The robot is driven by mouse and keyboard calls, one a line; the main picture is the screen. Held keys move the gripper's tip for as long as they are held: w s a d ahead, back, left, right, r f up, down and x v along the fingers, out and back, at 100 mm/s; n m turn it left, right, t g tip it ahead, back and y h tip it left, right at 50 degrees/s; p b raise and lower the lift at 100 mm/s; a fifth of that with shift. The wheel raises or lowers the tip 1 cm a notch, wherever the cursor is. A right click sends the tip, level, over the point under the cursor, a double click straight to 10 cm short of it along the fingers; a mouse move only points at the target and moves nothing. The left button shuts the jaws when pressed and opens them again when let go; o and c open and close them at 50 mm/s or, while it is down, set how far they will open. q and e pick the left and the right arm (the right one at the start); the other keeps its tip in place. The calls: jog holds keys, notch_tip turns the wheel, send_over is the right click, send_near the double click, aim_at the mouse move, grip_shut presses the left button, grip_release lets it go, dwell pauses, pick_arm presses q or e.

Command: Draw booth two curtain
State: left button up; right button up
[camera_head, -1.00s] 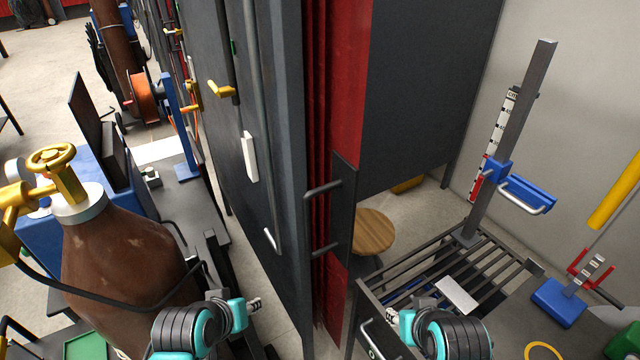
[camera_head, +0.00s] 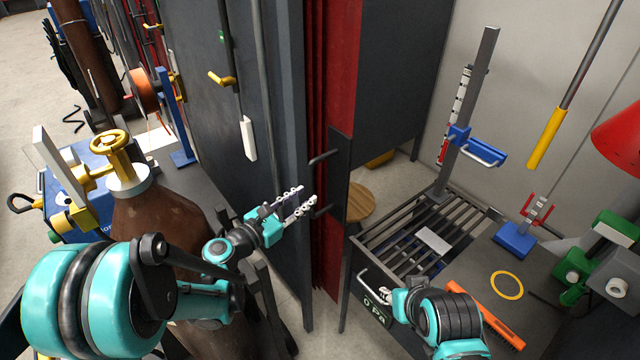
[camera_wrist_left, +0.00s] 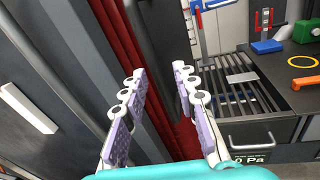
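The red curtain (camera_head: 345,60) hangs gathered in narrow folds beside a grey booth wall; it also shows in the left wrist view (camera_wrist_left: 133,45). A dark upright plate (camera_head: 338,185) stands at its edge, with a bar handle (camera_head: 322,211) bent out toward the left. My left gripper (camera_head: 300,205) is open and empty, its fingertips close to the handle's lower end. In the left wrist view the two fingers (camera_wrist_left: 158,85) are spread, with the dark plate showing beyond and between them. Contact cannot be told.
A brown gas cylinder (camera_head: 165,215) with a yellow valve stands beside my left arm. A slatted worktable (camera_head: 365,238) is right of the curtain, carrying a post with a blue clamp (camera_head: 460,135). A round wooden stool (camera_head: 360,200) sits beyond. Grey wall panels (camera_head: 270,130) flank the curtain.

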aim_at(321, 182)
pick_arm(q)
jog(key=shift+n, duration=0.6)
jog(key=x, duration=0.8)
jog(key=shift+w+a+r, duration=0.1)
jog(key=shift+w+a, duration=0.05)
jog(key=shift+w, duration=0.2)
grip_shut()
